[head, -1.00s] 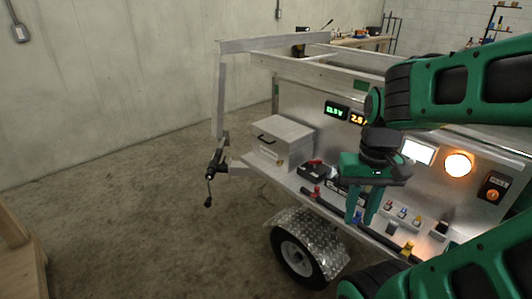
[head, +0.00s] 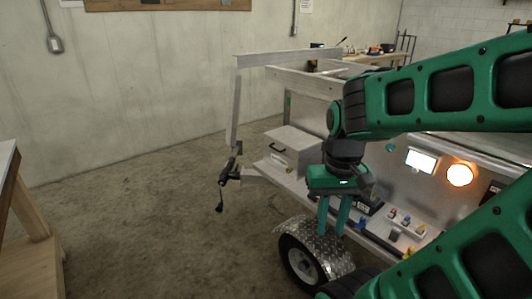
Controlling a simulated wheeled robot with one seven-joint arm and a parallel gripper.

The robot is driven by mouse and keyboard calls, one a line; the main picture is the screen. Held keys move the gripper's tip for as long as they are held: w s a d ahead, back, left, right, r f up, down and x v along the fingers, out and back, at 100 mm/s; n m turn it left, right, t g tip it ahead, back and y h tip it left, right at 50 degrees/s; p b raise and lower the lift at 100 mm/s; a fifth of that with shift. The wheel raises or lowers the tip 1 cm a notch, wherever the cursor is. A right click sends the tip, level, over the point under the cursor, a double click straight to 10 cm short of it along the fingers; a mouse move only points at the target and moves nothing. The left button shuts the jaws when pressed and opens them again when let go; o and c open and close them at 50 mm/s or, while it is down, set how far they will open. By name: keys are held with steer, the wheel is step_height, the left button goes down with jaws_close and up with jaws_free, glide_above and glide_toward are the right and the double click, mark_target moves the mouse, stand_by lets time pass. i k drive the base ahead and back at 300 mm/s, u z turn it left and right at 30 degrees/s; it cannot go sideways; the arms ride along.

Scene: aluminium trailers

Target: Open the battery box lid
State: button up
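The battery box (head: 284,158) is a grey metal box at the front left end of the trailer's side shelf. Its lid (head: 296,139) lies shut on top, with a dark handle (head: 278,147) on it. My gripper (head: 333,222) hangs pointing down to the right of the box and nearer to me, apart from it. Its two green fingers are spread with a gap between them, and I see nothing held.
The trailer shelf (head: 376,236) carries switches and a black device, partly behind my gripper. A wheel under a tread-plate fender (head: 318,247) is below. A jack with a crank (head: 228,175) stands left of the box. A wooden bench (head: 22,225) is at far left. Floor between is clear.

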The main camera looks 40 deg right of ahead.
mark_target(297, 145)
steer(key=i, duration=1)
